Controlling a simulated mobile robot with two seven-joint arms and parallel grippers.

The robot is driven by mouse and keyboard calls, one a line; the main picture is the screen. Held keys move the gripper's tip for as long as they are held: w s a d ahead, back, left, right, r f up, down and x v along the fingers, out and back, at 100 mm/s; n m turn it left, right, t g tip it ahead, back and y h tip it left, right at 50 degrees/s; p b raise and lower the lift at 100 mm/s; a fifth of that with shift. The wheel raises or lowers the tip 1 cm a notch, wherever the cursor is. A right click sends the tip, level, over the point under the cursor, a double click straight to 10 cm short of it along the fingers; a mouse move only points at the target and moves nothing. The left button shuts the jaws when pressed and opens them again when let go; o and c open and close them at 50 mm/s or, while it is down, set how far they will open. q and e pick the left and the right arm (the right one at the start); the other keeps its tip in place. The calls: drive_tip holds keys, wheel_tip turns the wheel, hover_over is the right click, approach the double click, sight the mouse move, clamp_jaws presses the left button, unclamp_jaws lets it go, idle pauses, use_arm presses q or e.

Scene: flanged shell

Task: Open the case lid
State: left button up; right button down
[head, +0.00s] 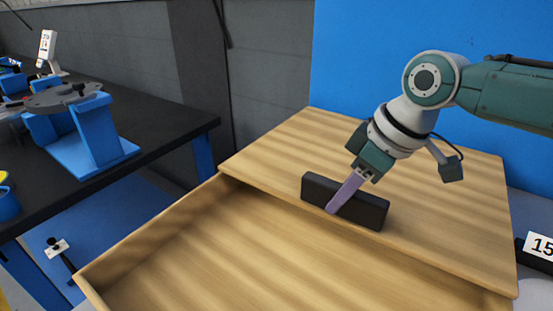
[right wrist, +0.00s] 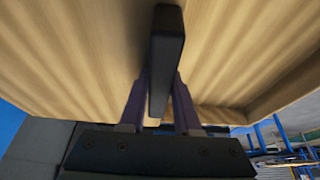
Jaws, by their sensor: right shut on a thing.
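The wooden case (head: 105,270) stands in the lower middle of the head view, its front part uncovered and its inside showing. Its flat wooden lid (head: 450,205) lies over the back part. A black bar handle (head: 368,209) sits on the lid close to its front edge. My right gripper (head: 334,207) comes down from the upper right with its purple fingers closed on the handle. In the right wrist view the fingers (right wrist: 160,100) stand on both sides of the handle (right wrist: 167,50). My left gripper is not in view.
A dark workbench (head: 150,125) with a blue fixture (head: 95,140) stands on the left. A blue panel (head: 350,60) rises behind the case. A sign reading 15 (head: 540,247) is at the right edge. The uncovered part of the case looks empty.

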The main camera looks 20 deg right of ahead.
drive_tip(key=c, duration=0.6)
unclamp_jaws()
drive_tip(key=shift+r, duration=0.15)
drive_tip(key=shift+s+d+r, duration=0.1)
drive_tip(key=shift+r, duration=0.25)
drive_tip(key=p+v, duration=0.2)
drive_tip(key=v, duration=0.5)
drive_tip(key=shift+s+d+r, duration=0.1)
drive_tip(key=shift+s+r, duration=0.05)
drive_tip(key=shift+r, duration=0.05)
drive_tip(key=shift+s+d+r, duration=0.15)
drive_tip(key=shift+s+r, duration=0.15)
drive_tip(key=shift+r, duration=0.35)
